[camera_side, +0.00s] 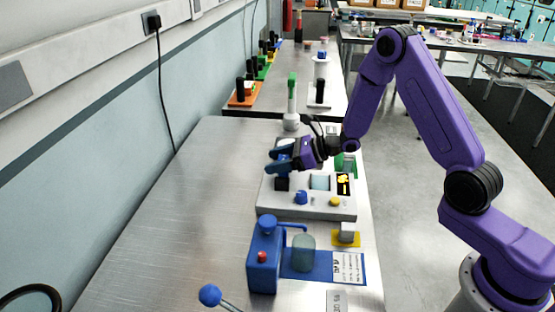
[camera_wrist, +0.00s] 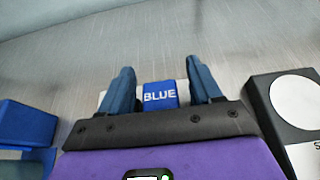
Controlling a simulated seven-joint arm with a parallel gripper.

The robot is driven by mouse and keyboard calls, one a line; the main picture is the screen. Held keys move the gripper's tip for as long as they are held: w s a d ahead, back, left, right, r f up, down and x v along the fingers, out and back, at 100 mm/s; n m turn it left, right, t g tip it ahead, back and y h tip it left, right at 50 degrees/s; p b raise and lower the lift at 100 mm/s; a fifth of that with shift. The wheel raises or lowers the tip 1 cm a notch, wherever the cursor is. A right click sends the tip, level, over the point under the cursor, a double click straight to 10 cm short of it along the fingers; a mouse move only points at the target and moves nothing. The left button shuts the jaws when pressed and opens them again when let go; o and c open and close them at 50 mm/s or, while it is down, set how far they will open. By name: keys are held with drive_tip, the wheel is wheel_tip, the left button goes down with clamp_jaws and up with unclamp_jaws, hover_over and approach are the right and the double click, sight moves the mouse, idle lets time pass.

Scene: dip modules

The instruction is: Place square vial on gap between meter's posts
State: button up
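The light grey meter (camera_side: 305,207) stands on the bench, with knobs and a screen on top. My gripper (camera_side: 276,160) is over its far left part, above a dark block (camera_side: 282,184). In the wrist view a small blue block marked BLUE (camera_wrist: 160,95) shows between my fingers (camera_wrist: 160,82), with pale pieces at its sides. Space shows between each finger and this block, so my gripper looks open. I cannot tell whether this block is the square vial or a holder. The gap between the meter's posts is hidden or too small to make out.
A blue apparatus (camera_side: 263,258) with a glass beaker (camera_side: 303,252) stands in front. A small grey block on a yellow base (camera_side: 346,240) is beside it. A green-topped flask (camera_side: 291,105) stands behind my gripper. The bench's left side is clear.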

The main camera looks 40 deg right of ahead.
drive_tip(key=shift+r, duration=0.2)
drive_tip(key=v, duration=1.2)
drive_tip(key=s+a+r+n+g+y, duration=0.1)
drive_tip(key=s+a+r+n+g, duration=0.2)
drive_tip(key=s+a+n+g, duration=1.05)
drive_tip(key=s+d+n+t+h, duration=0.2)
drive_tip(key=s+d+n+h, duration=0.2)
drive_tip(key=s+n, duration=0.5)
drive_tip(key=s+d+r+n+t+h, duration=0.1)
drive_tip(key=s+d+n+h, duration=0.4)
drive_tip(key=n, duration=1.2)
drive_tip(key=s+t+h, duration=0.1)
drive_tip(key=s, duration=0.3)
drive_tip(key=shift+s+d+r, duration=0.15)
drive_tip(key=shift+s+r, duration=0.15)
